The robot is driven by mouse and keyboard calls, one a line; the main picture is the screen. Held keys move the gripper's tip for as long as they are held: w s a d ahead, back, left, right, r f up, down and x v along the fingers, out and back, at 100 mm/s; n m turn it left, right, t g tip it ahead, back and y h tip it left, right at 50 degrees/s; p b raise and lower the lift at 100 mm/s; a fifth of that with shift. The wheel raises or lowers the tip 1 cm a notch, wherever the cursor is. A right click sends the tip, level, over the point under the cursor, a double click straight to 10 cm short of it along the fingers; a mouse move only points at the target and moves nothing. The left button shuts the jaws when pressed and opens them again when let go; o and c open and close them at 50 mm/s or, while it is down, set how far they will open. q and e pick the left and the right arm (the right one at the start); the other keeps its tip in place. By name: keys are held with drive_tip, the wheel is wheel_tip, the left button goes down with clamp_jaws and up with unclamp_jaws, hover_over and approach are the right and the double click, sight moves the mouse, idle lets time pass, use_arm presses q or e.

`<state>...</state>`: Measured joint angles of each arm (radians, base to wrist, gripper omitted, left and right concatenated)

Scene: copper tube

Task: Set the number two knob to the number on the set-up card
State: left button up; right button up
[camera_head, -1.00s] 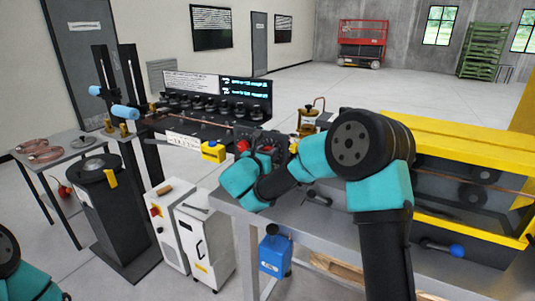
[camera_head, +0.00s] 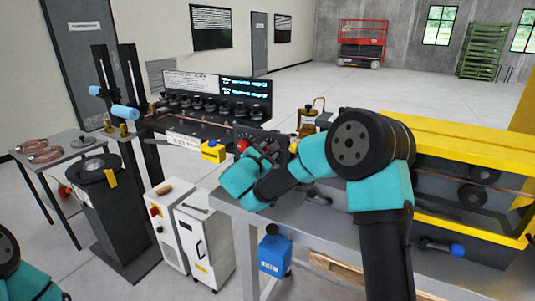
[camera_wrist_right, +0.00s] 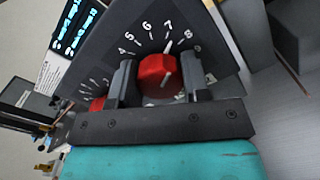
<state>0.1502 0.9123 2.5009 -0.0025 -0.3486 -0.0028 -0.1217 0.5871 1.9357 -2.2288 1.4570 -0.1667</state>
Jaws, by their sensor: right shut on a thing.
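A red knob (camera_wrist_right: 158,84) with a white pointer line sits on a dark dial plate (camera_wrist_right: 130,28) with white numerals; 4 to 9 are readable. Its pointer slants up to the right, close to the 7. My right gripper (camera_wrist_right: 160,80) is shut on this knob, one finger at each side. A second red knob (camera_wrist_right: 97,104) is partly hidden behind the left finger. In the head view my right gripper (camera_head: 262,152) is at the small control panel. A white label (camera_head: 183,141) hangs on the straightener's front; its writing is too small to read. My left gripper is out of view.
A black roller unit (camera_head: 215,103) with a copper tube stands behind, with a white sheet (camera_head: 190,82) and a lit display (camera_head: 243,87) above it. A yellow-framed machine (camera_head: 460,140) stands right. The grey bench (camera_head: 310,225) is mostly clear in front.

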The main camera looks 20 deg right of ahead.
drive_tip(key=m, duration=0.3)
drive_tip(key=shift+m, duration=0.3)
idle(0.4)
drive_tip(key=o, duration=0.9)
drive_tip(key=shift+o, duration=0.2)
drive_tip(key=shift+s, duration=0.1)
drive_tip(key=v, duration=1.7)
drive_tip(key=shift+a, duration=0.2)
